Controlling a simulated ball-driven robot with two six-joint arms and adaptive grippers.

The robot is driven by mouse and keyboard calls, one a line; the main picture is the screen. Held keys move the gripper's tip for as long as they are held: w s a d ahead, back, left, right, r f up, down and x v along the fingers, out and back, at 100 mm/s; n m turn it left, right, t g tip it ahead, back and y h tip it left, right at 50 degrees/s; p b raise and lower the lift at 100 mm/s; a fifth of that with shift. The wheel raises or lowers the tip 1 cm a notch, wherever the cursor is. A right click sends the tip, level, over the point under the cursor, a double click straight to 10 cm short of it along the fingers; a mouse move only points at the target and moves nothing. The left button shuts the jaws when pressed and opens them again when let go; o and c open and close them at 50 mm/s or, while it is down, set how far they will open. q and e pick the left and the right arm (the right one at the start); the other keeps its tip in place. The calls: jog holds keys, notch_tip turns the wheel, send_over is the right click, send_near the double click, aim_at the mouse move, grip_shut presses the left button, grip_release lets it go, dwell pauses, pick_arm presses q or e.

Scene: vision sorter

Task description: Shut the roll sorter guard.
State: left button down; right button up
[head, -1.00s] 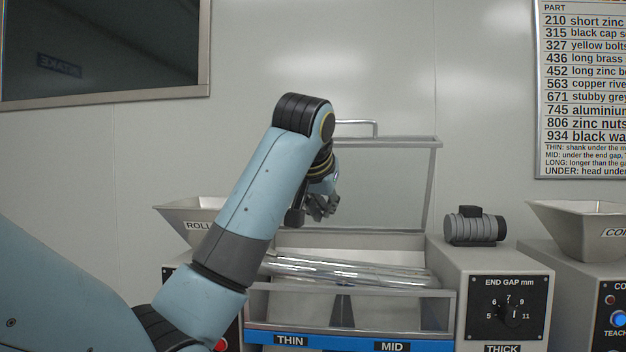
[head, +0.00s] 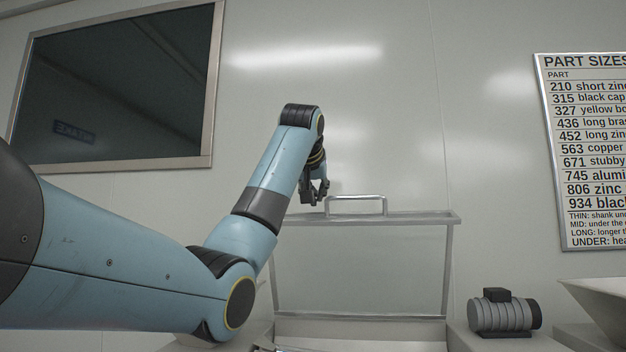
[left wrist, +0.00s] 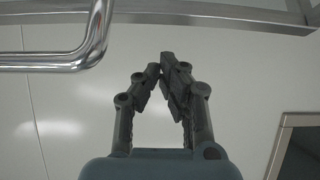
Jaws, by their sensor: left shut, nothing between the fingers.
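The roll sorter guard (head: 362,265) is a clear panel in a grey frame, standing raised and open behind the sorter. Its bar handle (head: 356,198) sits on the top edge. My left gripper (head: 318,198) is shut and empty, just left of the handle near the top edge of the guard. In the left wrist view the shut fingertips (left wrist: 165,62) show beside the handle's chrome bar (left wrist: 60,62), apart from it. The guard's top rail (left wrist: 220,15) runs across the top of that view. My right gripper is in neither view.
A grey ribbed motor (head: 504,314) stands right of the guard. A hopper (head: 600,305) is at the lower right. A part sizes chart (head: 590,150) and a dark framed window (head: 120,90) are on the wall behind. The space above the guard is clear.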

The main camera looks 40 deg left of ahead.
aim_at(315, 214)
pick_arm(q)
jog(key=shift+s+d+f, duration=0.35)
jog(key=shift+s+f, duration=0.15)
jog(key=shift+s, duration=0.05)
jog(key=shift+s+d+f, duration=0.3)
jog(key=shift+s+f, duration=0.15)
jog(key=shift+s, duration=0.05)
jog(key=shift+f, duration=0.1)
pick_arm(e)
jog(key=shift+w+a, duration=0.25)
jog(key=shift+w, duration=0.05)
pick_arm(q)
jog(key=shift+s, duration=0.1)
jog(key=shift+d+f, duration=0.1)
